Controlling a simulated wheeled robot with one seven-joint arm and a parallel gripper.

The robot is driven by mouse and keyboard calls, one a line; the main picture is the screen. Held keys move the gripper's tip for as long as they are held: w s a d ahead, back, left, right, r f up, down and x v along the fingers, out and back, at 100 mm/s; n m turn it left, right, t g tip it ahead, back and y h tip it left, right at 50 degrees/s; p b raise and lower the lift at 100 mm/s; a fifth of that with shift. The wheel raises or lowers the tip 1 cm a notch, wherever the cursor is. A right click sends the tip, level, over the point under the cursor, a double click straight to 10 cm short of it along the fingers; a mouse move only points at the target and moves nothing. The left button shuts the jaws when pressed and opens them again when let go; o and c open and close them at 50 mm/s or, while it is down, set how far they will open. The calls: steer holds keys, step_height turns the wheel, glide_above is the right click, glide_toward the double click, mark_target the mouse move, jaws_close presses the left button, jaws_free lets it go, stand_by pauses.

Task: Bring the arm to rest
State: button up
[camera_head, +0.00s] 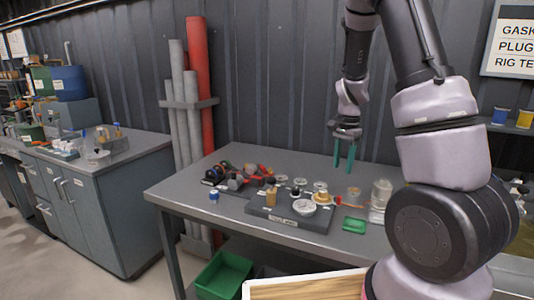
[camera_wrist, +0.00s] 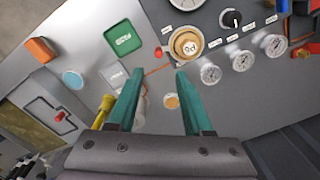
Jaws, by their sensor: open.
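My gripper (camera_head: 344,156) hangs above the back of the grey table (camera_head: 165,194), pointing down, with its two green fingers apart and nothing between them. In the wrist view my gripper (camera_wrist: 157,95) shows the same open fingers, with the table top beyond them. My arm is raised and bent, its upper links on the right of the head view. The fingers appear clear of the things on the table.
Below are a dark tray (camera_head: 287,222) with several small parts, a green box (camera_head: 354,225), a clear jar (camera_head: 381,194) and red-handled tools (camera_head: 240,180). Pipes (camera_head: 198,80) stand at the wall. A green crate (camera_head: 222,275) is under the table.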

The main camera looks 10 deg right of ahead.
steer(key=s+a+r+n+t+y, duration=0.1)
steer(key=s+a+r+n+t, duration=0.2)
steer(key=r, duration=0.6)
steer(key=s+a+r+n+y, duration=0.1)
steer(key=s+a+r, duration=0.1)
steer(key=s+r, duration=0.5)
steer(key=s+a+r+n+t, duration=0.3)
steer(key=s+r, duration=0.5)
steer(key=s, duration=0.3)
steer(key=shift+a+r+n+t, duration=0.4)
steer(key=shift+n+t, duration=0.1)
steer(key=shift+n, duration=0.3)
